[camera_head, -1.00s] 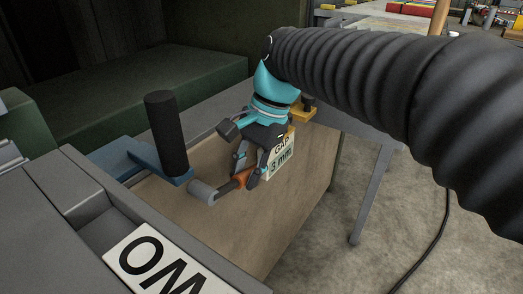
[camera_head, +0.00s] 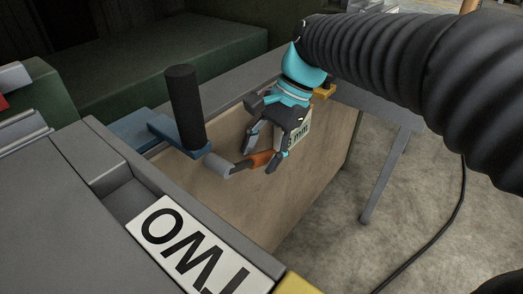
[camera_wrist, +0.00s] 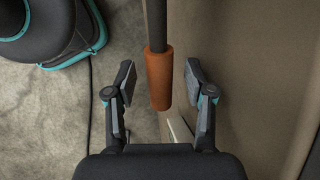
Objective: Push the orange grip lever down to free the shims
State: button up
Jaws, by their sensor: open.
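The orange grip (camera_head: 261,158) is on the end of a dark lever rod that comes out of a grey cylindrical pivot (camera_head: 219,165) on the tan panel's side. In the wrist view the orange grip (camera_wrist: 159,80) stands upright in the picture, between the two fingers and apart from both. My gripper (camera_head: 262,152) is open around the grip, with one finger on each side; its spread fingers also show in the wrist view (camera_wrist: 160,82). I cannot make out the shims.
A label ending in "3 mm" (camera_head: 299,138) is partly hidden behind my gripper. A black post (camera_head: 186,108) on a blue bracket (camera_head: 180,134) stands left of the lever. A white "TWO" plate (camera_head: 200,245) lies in front. Concrete floor is right of the panel (camera_head: 290,200).

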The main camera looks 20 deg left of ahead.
jog(key=shift+r, duration=0.1)
jog(key=v, duration=1.2)
